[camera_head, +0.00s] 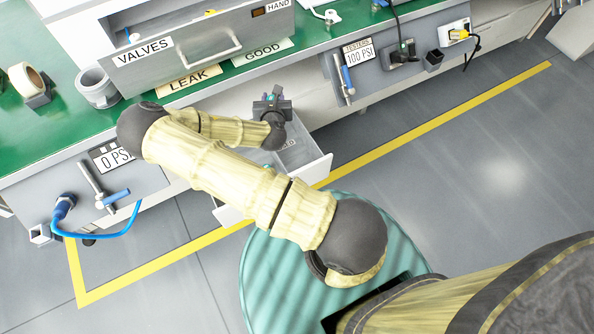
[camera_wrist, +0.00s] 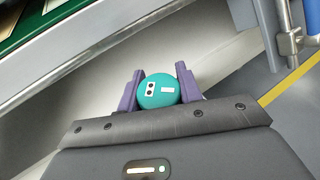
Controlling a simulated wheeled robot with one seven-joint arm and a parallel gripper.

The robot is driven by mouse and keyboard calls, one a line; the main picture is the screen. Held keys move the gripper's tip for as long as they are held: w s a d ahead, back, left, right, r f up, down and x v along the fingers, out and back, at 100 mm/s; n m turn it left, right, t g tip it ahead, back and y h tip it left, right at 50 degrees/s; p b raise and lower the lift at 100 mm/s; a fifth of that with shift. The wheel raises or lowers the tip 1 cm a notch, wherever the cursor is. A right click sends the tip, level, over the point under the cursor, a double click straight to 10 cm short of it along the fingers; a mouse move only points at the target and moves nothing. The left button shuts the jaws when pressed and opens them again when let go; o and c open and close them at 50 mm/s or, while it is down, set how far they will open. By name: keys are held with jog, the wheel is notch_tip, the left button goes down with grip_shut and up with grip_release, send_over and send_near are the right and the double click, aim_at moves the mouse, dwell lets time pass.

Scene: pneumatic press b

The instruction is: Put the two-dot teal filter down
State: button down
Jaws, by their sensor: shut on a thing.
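The two-dot teal filter (camera_wrist: 158,91) is between the two purple fingers of my gripper (camera_wrist: 160,88) in the wrist view. Its round face shows two dark dots on white squares and a white bar. My gripper is shut on it. In the head view my gripper (camera_head: 270,100) is above the back of an open drawer, just in front of the bench edge; the filter is mostly hidden there. Below the filter in the wrist view is a pale, blurred surface.
The open drawer (camera_head: 318,172) juts out from under the green bench (camera_head: 300,62). The LEAK label (camera_head: 188,80) and GOOD label (camera_head: 262,52) lie on the bench before the VALVES drawer (camera_head: 205,45). Tester panels stand left (camera_head: 150,180) and right (camera_head: 352,75).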

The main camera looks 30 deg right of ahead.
jog(key=w+d+f+m+g+h+b, duration=0.1)
jog(key=d+f+m+g+h+b, duration=0.1)
jog(key=f+b, duration=0.7)
jog(key=w+d+f+m+g+h+b, duration=0.1)
jog(key=d+f+m+h+b, duration=0.2)
jog(key=f+b, duration=0.7)
jog(key=d+b, duration=0.2)
jog(key=b, duration=0.3)
jog(key=shift+w+g+b, duration=0.25)
jog(key=shift+g+b, duration=0.15)
jog(key=shift+d+r, duration=0.1)
notch_tip(320, 180, down, 6)
jog(key=b, duration=0.4)
notch_tip(320, 180, down, 4)
jog(key=shift+f+b, duration=0.1)
jog(key=shift+b, duration=1.1)
